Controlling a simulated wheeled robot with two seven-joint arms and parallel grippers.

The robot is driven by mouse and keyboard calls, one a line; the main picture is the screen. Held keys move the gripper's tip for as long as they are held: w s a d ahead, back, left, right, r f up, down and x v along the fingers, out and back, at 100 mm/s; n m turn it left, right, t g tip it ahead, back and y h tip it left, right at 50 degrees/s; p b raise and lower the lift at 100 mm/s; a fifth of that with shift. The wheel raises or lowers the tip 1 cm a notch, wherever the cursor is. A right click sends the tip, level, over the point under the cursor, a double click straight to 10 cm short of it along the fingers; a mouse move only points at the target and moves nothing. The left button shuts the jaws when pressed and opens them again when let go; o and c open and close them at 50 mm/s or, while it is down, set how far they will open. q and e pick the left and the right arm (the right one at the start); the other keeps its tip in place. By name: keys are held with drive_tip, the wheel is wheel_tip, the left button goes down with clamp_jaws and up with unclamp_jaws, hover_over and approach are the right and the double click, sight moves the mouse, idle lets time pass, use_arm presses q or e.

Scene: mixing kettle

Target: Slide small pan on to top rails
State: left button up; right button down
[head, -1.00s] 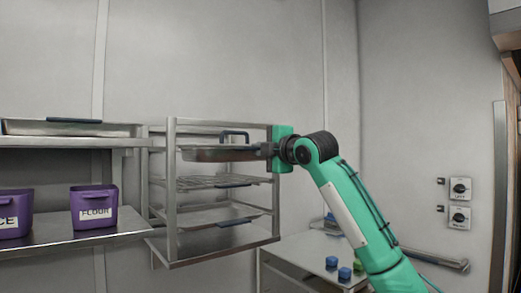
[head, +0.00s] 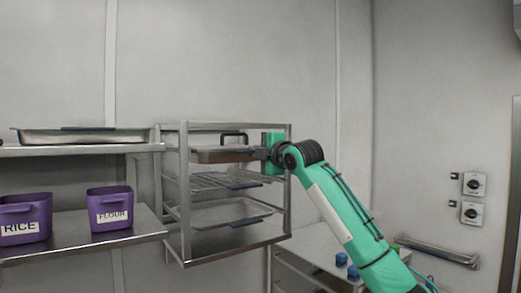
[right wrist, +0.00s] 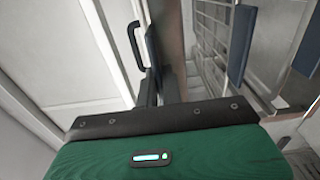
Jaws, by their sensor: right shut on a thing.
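The small pan (head: 225,156) is a shallow metal tray inside the upper part of the wire-shelved rack (head: 185,225), level or nearly so. A dark loop handle (head: 234,135) shows just above it. My right gripper (head: 262,153) is shut on the pan's near right end, beside the rack's right front post. In the right wrist view the fingers (right wrist: 160,92) close on a brownish pan side (right wrist: 168,45), with a blue strip (right wrist: 151,47) next to it. I cannot tell whether the pan rests on the top rails. My left gripper is out of view.
Lower rack levels hold a wire shelf (head: 225,181) and a tray (head: 230,213). To the left, a shelf bears a large pan (head: 60,135) and, below, purple RICE (head: 25,220) and FLOUR (head: 110,207) bins. A metal counter (head: 315,252) stands at lower right.

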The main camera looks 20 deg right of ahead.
drive_tip(key=shift+w+a+r, duration=0.3)
drive_tip(key=shift+w+r, duration=0.05)
drive_tip(key=shift+w, duration=0.2)
drive_tip(key=shift+x, duration=1.35)
drive_tip(key=shift+w+a+f, duration=0.1)
drive_tip(key=shift+w+f, duration=0.15)
drive_tip(key=shift+f, duration=0.05)
drive_tip(key=c, duration=1.5)
unclamp_jaws()
drive_tip(key=shift+s, duration=0.2)
